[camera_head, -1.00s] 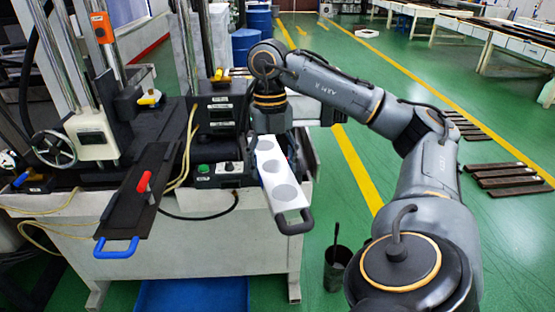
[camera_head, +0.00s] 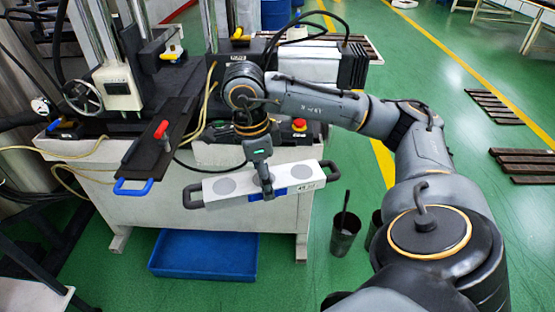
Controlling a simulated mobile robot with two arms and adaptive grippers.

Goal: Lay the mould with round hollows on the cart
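The mould with round hollows is a long white bar (camera_head: 295,182) with grey round hollows on top and a black handle at each end. It hangs in the air in front of the white machine bench, nearly level across the picture. My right gripper (camera_head: 266,186) comes down from above and is shut on the mould near its middle, hiding part of its top. My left gripper is out of view. A white top on a dark frame (camera_head: 32,300) shows at the lower left edge; I cannot tell whether it is the cart.
The machine bench (camera_head: 200,212) stands behind the mould, with a dark plate (camera_head: 165,145) with a blue handle jutting forward. A blue bin (camera_head: 205,254) lies on the floor below. A dark pot (camera_head: 344,236) stands to the right. Green floor is free at front centre.

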